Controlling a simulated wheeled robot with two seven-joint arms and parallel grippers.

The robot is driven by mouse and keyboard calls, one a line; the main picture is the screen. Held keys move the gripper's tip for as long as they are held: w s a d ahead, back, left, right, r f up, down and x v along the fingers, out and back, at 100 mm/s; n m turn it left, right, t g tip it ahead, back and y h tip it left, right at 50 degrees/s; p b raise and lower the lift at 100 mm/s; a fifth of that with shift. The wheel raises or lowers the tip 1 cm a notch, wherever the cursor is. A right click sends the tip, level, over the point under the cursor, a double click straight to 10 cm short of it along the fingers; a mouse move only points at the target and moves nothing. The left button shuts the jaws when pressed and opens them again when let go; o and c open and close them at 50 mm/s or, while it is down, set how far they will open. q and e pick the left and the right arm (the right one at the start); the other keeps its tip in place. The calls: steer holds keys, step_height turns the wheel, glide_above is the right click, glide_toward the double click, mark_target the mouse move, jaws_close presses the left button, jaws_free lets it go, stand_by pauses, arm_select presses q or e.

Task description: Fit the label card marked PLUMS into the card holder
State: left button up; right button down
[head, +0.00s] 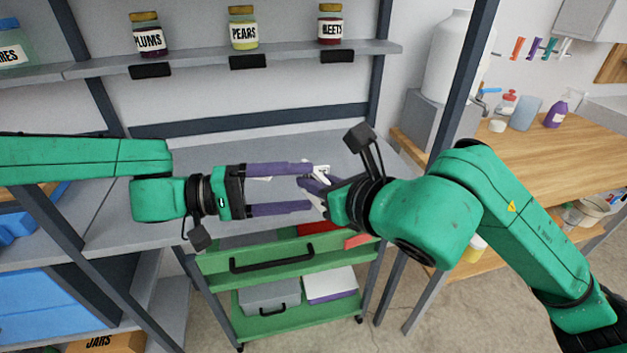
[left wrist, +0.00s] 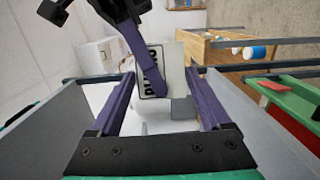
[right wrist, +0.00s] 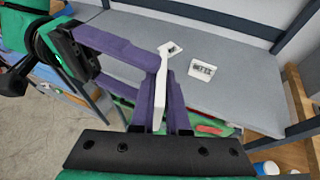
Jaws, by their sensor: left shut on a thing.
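A white card (left wrist: 175,75) with black letters, partly covered, is between the fingertips of my left gripper (left wrist: 160,88). That gripper is shut on the card across its width; it also shows in the head view (head: 308,188). My right gripper (right wrist: 162,85) has its fingers on either side of the same card, which shows nearly edge-on in the right wrist view (right wrist: 161,88). Whether those fingers press on it is unclear. Black card holders hang on the shelf edge, under the PLUMS jar (head: 149,40) (holder (head: 150,71)), the PEARS jar (holder (head: 248,62)) and the BEETS jar (holder (head: 344,55)).
Two more white cards, one lettered (right wrist: 203,70) and one partly hidden (right wrist: 174,47), lie on the grey worktop (right wrist: 240,95). A green trolley (head: 222,262) stands below. A dark post (head: 465,85) and a wooden counter (head: 520,150) are at the right.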

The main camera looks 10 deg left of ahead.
arm_select(q)
steer(key=o, duration=1.2)
steer(key=shift+c, duration=0.2)
